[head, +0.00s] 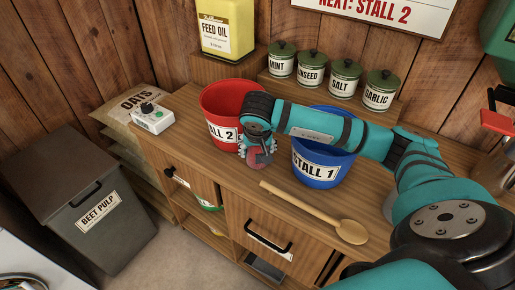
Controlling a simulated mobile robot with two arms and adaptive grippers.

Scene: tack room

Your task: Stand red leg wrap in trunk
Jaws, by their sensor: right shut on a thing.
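My right gripper (257,154) reaches down at the front edge of the wooden counter, in front of the red bucket and left of the blue one. It is shut on a small round reddish thing (254,164), which seems to be the red leg wrap. The fingers cover part of it, and I cannot tell whether it touches the counter. No trunk can be made out in this view. My left gripper is out of view.
The counter (225,165) holds a red bucket (226,98), a blue bucket (320,172), a wooden spoon (315,213) and a white control box (152,119). Several green-lidded tins (343,86) stand behind. A dark beet pulp bin (95,225) stands left, beside open floor (180,258).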

